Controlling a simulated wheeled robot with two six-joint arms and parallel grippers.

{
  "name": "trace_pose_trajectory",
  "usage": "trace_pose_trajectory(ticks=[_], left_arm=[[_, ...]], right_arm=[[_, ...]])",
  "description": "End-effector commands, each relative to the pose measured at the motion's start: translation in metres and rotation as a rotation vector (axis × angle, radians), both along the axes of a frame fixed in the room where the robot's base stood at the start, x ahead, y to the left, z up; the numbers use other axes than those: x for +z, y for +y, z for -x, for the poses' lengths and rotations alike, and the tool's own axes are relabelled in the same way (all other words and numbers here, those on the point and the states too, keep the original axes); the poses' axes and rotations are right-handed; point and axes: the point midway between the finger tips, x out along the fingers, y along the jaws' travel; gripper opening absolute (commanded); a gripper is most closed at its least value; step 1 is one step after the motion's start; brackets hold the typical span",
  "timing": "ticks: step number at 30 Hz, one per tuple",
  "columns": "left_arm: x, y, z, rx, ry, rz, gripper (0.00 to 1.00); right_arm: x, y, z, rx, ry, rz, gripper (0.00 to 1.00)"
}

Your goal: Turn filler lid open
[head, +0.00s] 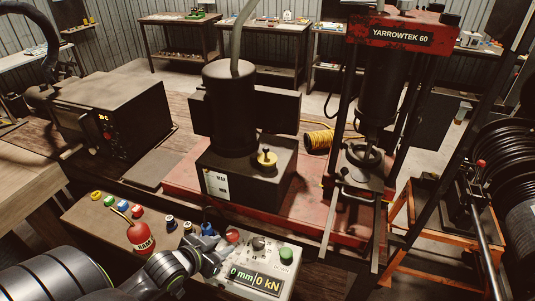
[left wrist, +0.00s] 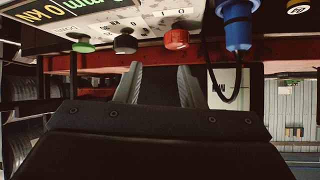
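The filler lid (head: 264,158) is a small yellow cap with a dark knob on top. It sits on the top face of the dark tank block (head: 246,178), beside the tall black cylinder, and looks seated. My left gripper (head: 222,256) is low over the control box, in front of the block and apart from the lid. In the left wrist view its two grey fingers (left wrist: 159,86) are spread with nothing gripped between them. The lid does not show in that view. My right gripper is not in view.
The control box (head: 100,213) carries buttons, a blue plug (head: 208,229), a red button (head: 232,236) and a display, close to my left gripper. The red press (head: 403,38) rises right of the tank.

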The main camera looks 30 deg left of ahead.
Motion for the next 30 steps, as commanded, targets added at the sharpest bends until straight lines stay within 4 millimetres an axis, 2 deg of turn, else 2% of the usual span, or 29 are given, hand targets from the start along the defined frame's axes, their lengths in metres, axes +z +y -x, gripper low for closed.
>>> trace_pose_trajectory(ticks=[1,6,12,15,18,23,30], left_arm=[[0.013,0.008,-0.011,-0.025,-0.062,0.004,0.35],[0.063,0.027,-0.044,-0.099,-0.290,0.065,0.35],[0.120,0.046,-0.065,-0.170,-0.500,0.133,0.35],[0.138,0.051,-0.070,-0.192,-0.562,0.155,0.35],[0.147,0.054,-0.072,-0.202,-0.596,0.169,0.35],[0.147,0.052,-0.081,-0.205,-0.608,0.173,0.35],[0.144,0.044,-0.114,-0.205,-0.609,0.172,0.35]], right_arm=[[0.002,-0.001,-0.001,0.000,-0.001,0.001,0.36],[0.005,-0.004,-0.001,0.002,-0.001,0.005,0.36],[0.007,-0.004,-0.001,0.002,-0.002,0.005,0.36],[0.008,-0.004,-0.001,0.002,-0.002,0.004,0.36],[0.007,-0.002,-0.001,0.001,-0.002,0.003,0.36],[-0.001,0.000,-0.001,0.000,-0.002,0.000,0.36],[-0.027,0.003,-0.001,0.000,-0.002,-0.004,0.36]])
